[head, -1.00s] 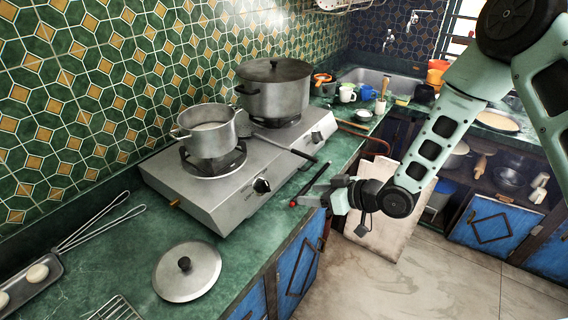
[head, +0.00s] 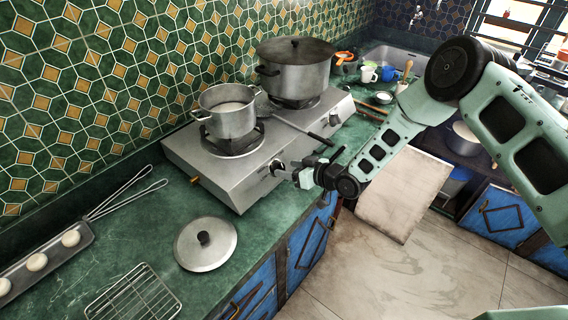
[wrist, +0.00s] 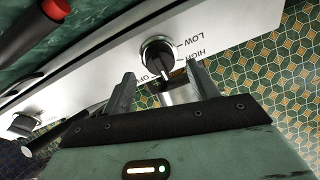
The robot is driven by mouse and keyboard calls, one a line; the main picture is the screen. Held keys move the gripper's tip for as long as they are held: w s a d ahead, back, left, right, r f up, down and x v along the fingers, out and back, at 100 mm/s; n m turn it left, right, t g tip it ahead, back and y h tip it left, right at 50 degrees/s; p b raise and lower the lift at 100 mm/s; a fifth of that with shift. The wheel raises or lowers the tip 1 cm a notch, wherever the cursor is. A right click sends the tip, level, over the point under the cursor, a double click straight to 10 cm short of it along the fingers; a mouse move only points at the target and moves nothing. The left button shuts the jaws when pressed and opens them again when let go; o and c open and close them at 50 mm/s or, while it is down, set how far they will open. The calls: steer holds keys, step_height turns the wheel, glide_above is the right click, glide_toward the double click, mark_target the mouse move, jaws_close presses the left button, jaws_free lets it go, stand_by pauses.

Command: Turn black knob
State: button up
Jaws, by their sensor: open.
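The black knob (wrist: 157,58) is on the pale front panel of the near hotplate, with LOW, HIGH and OFF marked beside it in the wrist view. In the head view the knob (head: 277,167) is partly covered by my gripper (head: 288,171). My gripper (wrist: 163,82) is open, with one finger to the left of and below the knob and the other to its lower right. The fingers look close to the knob, but I cannot tell whether they touch it. The near hotplate (head: 192,158) stands on the green counter.
A small pot (head: 228,120) sits on the near burner and a large lidded pot (head: 295,75) on the far one. A second knob (head: 334,119) is farther along. A loose lid (head: 210,250) and a wire rack (head: 133,300) lie on the counter. A red-and-black object (wrist: 48,20) shows at upper left.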

mark_target(280, 168)
steer(key=shift+x, duration=1.4)
steer(key=c, duration=1)
steer(key=shift+f, duration=0.1)
